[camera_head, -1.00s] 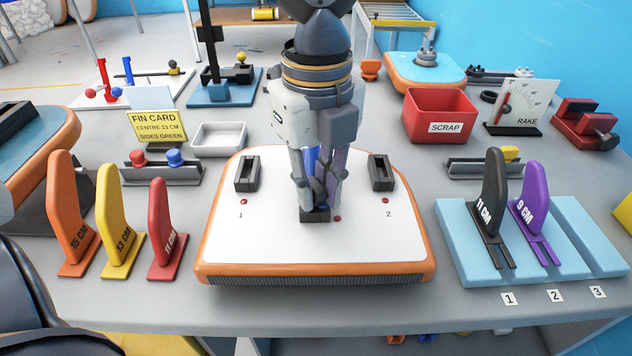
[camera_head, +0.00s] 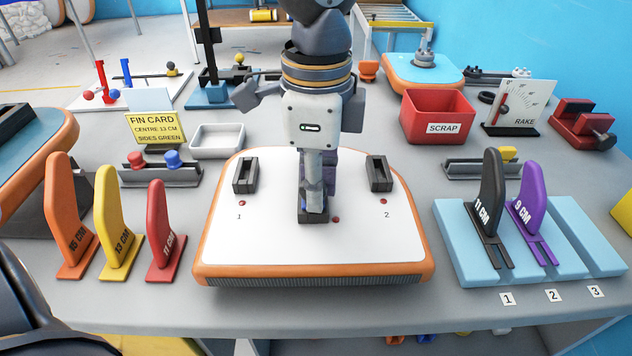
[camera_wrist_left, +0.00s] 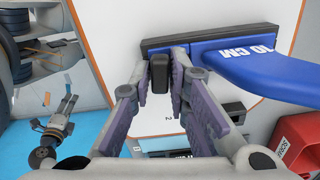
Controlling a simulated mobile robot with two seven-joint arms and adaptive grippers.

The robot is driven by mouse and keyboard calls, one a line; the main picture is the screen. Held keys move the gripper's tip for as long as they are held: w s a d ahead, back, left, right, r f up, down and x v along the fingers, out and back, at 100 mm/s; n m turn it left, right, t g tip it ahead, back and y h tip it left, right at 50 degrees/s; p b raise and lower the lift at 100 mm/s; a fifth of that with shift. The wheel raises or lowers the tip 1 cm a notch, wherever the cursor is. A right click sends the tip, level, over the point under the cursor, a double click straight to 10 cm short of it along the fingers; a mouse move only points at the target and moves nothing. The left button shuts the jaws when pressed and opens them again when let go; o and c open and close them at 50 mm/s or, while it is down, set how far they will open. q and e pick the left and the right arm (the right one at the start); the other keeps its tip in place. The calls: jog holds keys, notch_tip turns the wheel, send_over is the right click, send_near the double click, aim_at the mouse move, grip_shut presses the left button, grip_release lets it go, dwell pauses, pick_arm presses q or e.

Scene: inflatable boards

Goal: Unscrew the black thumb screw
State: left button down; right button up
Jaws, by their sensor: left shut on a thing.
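The board (camera_head: 275,245) has a white top and an orange rim. Its black centre fin box (camera_head: 313,217) shows in the head view below my left gripper (camera_head: 313,203), which points down and hides most of it. In the left wrist view the black thumb screw (camera_wrist_left: 160,72) stands between the fingertips of my left gripper (camera_wrist_left: 161,66), which is shut on it. My right gripper is not in view.
Orange, yellow and red fins (camera_head: 163,232) stand left of the board. A blue rack (camera_head: 465,265) holding a black fin (camera_head: 491,205) and a purple fin (camera_head: 532,225) is at the right. A red SCRAP bin (camera_head: 437,118) and a white tray (camera_head: 218,141) stand behind.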

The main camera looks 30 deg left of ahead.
pick_arm(q)
jog(key=n, duration=0.3)
jog(key=shift+f+n, duration=0.2)
jog(key=shift+n, duration=0.2)
jog(key=c, duration=1.4)
grip_release()
jog(key=shift+c, duration=0.2)
jog(key=shift+r, duration=0.1)
jog(key=shift+w+r, duration=0.1)
jog(key=shift+r, duration=2.5)
jog(key=m, duration=0.3)
jog(key=shift+m, duration=2.6)
